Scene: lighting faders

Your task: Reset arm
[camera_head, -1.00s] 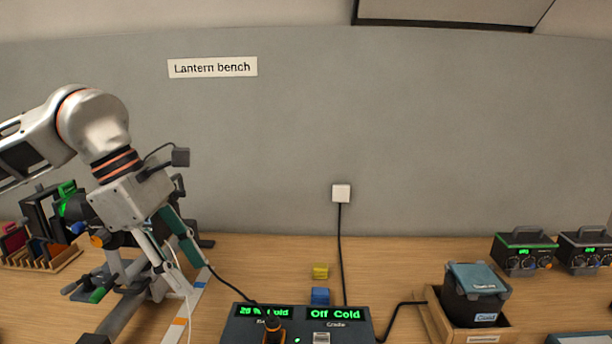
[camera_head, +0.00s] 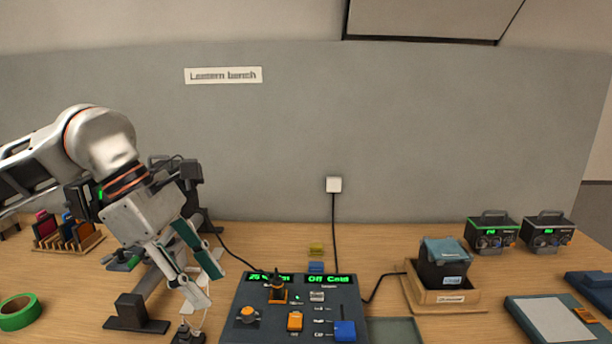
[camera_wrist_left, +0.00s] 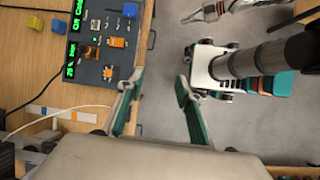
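My left gripper (camera_head: 210,288) hangs in the head view with its fingers pointing down, just left of the dark control console (camera_head: 268,338). In the left wrist view the left gripper (camera_wrist_left: 160,80) has its fingers well apart, with nothing between them.
A black box with a teal lid (camera_head: 445,262) stands in a wooden tray (camera_head: 466,310) right of the console. Two small meters (camera_head: 492,236) stand behind it. Green tape (camera_head: 18,314) and a slotted wooden rack (camera_head: 85,244) are at left. A yellow block (camera_head: 315,249) and a blue one lie behind the console.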

